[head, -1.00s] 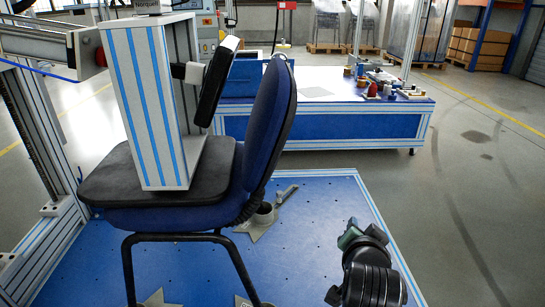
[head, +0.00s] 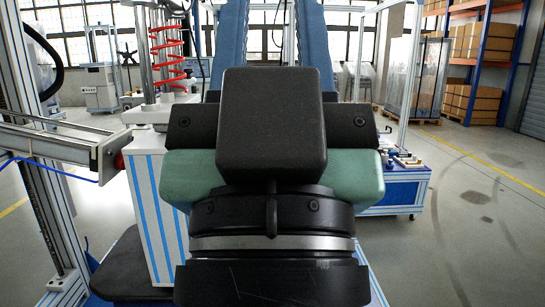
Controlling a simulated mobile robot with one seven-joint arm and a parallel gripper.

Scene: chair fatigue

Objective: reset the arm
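My gripper (head: 272,8) fills the middle of the head view, very close to the camera and seen from behind. It has a black and green body with two blue fingers reaching up and away. The fingers stand apart, with window and background visible between them, and nothing shows held there. The chair's dark seat (head: 118,268) shows at the lower left. My gripper and wrist hide the rest of the chair, including its backrest.
A white and blue column (head: 155,215) stands on the seat, with a red spring (head: 168,45) above. A grey actuator arm (head: 60,145) reaches in from the left. A blue-sided table (head: 400,192) is partly hidden behind my gripper. Open floor (head: 470,235) lies right.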

